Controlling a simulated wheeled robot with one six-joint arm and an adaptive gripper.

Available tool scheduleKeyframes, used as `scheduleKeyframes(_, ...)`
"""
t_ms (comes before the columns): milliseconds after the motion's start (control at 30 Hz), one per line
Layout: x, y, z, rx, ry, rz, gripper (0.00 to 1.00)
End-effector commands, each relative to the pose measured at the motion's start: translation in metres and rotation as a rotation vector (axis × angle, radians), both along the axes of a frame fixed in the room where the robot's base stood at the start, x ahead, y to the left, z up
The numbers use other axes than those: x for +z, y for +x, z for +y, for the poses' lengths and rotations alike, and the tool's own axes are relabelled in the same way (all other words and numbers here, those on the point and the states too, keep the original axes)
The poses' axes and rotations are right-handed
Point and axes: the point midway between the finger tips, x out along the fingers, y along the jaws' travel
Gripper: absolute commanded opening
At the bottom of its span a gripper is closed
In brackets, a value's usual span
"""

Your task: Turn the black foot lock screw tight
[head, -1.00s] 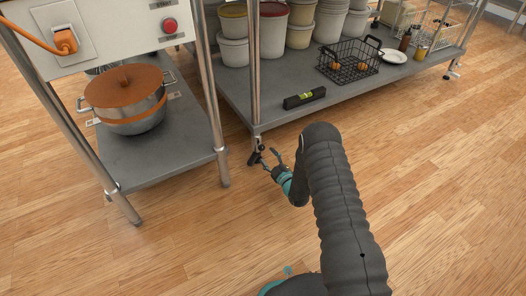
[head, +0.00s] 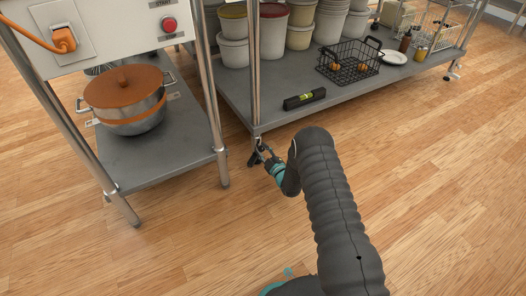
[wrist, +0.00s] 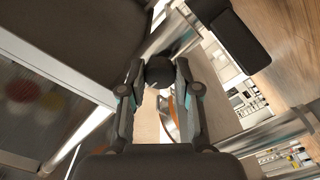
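The black foot lock screw (wrist: 159,72) shows in the wrist view as a dark rounded knob between my two fingertips. My gripper (wrist: 160,80) has one finger on each side of it, and the pads appear to touch its sides. In the head view my gripper (head: 262,150) is low at the foot of the near corner leg of the steel shelf table (head: 238,112). The screw is too small and too covered by the fingers to make out there.
A black and green level (head: 304,99), a wire basket (head: 349,62) and several tubs stand on the low shelf. A bench with a lidded pot (head: 128,103) is to the left. A dark block-like part (wrist: 240,35) lies close at upper right in the wrist view. Floor in front is open.

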Motion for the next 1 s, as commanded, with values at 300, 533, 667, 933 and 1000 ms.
scheduleKeyframes(300,0.0000,-0.0002,0.0002,0.001,0.021,0.015,0.00)
scheduleKeyframes(533,0.0000,-0.0002,0.0004,0.001,0.115,0.078,0.00)
scheduleKeyframes(667,0.0001,-0.0002,0.0003,0.001,0.201,0.135,0.00)
scheduleKeyframes(933,0.0002,-0.0001,0.0002,0.001,0.412,0.278,0.00)
scheduleKeyframes(1000,0.0002,-0.0001,0.0002,0.001,0.467,0.316,0.00)
